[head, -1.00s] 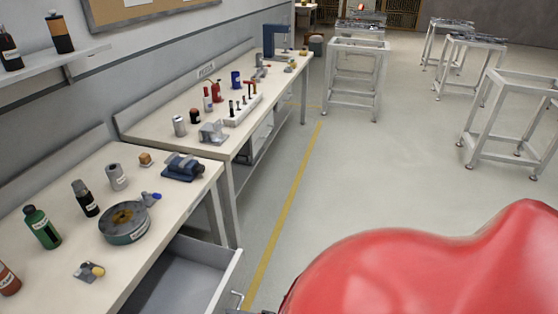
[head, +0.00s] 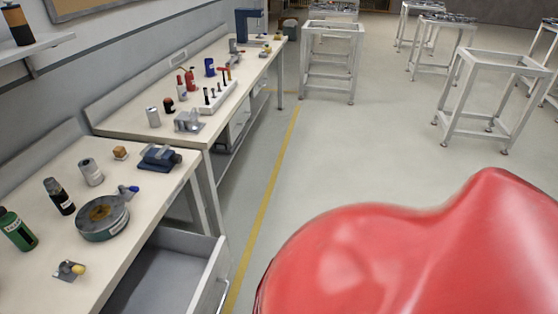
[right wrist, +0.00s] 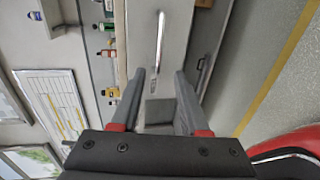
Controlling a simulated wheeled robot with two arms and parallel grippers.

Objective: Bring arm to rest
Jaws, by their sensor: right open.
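My right gripper (right wrist: 160,82) shows in the right wrist view with its two fingers apart and nothing between them. Beyond the fingers is a drawer front with a metal handle (right wrist: 159,40). In the head view neither gripper shows. A large red, glossy surface, a part of my own body, fills the bottom right there.
An open grey drawer (head: 160,278) juts out under the near workbench (head: 120,160), which holds a round tin (head: 102,218), a green bottle (head: 17,230) and a blue vise (head: 160,158). White metal stands (head: 490,95) are at the right. The floor (head: 330,150) between is clear.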

